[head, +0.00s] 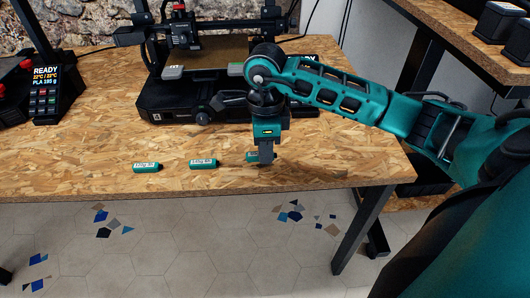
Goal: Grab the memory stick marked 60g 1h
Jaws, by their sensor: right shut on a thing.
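Three small green memory sticks lie in a row near the front edge of the wooden table. The left stick (147,167) and the middle stick (203,164) have white labels with small print that is hard to read; neither seems to say 60g 1h. The third stick (251,157) is at the right end, mostly hidden behind my right gripper (266,157). Its label cannot be read. My right gripper points down from above and is shut on this third stick, at table height. My left gripper is not in view.
A black 3D printer (215,90) stands behind the sticks, close to my right arm. Another printer's display (46,82) reads READY at the left. The wooden table (80,145) is clear around the sticks. A shelf (450,25) holds dark boxes at upper right.

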